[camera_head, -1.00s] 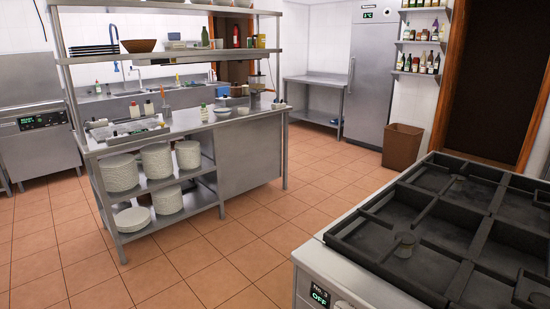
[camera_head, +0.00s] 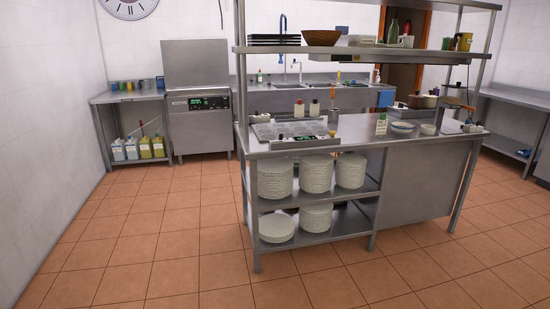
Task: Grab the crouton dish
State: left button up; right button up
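No dish is plainly marked as the crouton dish from here. A wooden bowl (camera_head: 321,38) sits on the upper shelf over the island. Neither of my grippers is in view.
Plate stacks (camera_head: 275,178) fill the shelves under the island's left part. A dishwasher (camera_head: 197,105) and a side table (camera_head: 128,97) with jugs below stand along the back. The tiled floor (camera_head: 150,240) in front and to the left is clear.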

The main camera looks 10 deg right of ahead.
aim_at(426, 129)
jog(key=i+z, duration=0.3)
jog(key=i, duration=0.25)
jog(key=i+z, duration=0.3)
jog(key=i, duration=0.2)
jog(key=i+j+z, duration=0.25)
jog(key=i, duration=0.25)
